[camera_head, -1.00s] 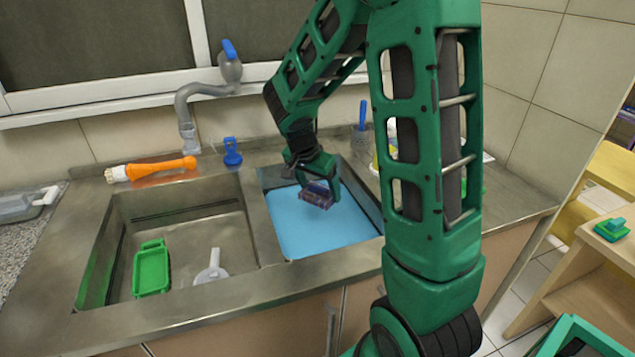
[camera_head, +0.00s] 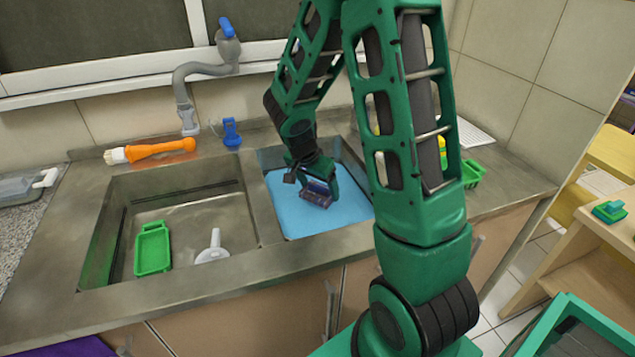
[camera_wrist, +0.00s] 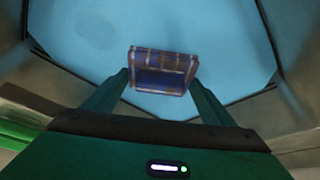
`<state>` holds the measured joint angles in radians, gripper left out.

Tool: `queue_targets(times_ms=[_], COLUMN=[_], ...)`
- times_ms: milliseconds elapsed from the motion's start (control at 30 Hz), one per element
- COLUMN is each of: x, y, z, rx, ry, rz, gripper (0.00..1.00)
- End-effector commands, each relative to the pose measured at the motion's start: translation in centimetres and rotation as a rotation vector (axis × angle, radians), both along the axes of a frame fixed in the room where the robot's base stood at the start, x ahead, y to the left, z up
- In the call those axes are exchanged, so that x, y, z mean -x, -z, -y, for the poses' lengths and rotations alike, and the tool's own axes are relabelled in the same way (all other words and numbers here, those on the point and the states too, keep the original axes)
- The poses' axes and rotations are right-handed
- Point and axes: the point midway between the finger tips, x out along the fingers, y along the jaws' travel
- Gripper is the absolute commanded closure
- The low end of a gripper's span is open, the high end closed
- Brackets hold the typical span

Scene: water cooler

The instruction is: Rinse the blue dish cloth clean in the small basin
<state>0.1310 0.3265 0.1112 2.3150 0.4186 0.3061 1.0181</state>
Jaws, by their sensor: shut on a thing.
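The blue dish cloth (camera_head: 318,197) is a folded square with a plaid pattern of blue and brownish lines. My gripper (camera_head: 320,180) is shut on it and holds it in the small basin (camera_head: 266,160), the right one of the two. In the wrist view the cloth (camera_wrist: 163,72) sits between my fingertips (camera_wrist: 160,84). Light blue water (camera_head: 290,218) covers the basin's floor. A darker smudge (camera_wrist: 97,33) shows in the blue water in the wrist view. I cannot tell whether the cloth touches the water.
The large basin (camera_head: 190,215) on the left holds a green tray (camera_head: 152,250) and a white utensil (camera_head: 214,248). A grey faucet (camera_head: 186,110), a blue clip-like object (camera_head: 231,133) and an orange brush (camera_head: 155,149) are along the back. A divider separates the basins.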

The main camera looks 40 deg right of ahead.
Motion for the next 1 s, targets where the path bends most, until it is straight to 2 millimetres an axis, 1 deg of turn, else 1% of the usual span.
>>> queue_targets(times_ms=[100,1000], x=[0.0,0.1], y=[0.9,6.8], z=[0.0,0.0], rx=[0.0,0.0], ry=[0.0,0.001], rz=[-0.002,-0.002], gripper=[0.44,0.44])
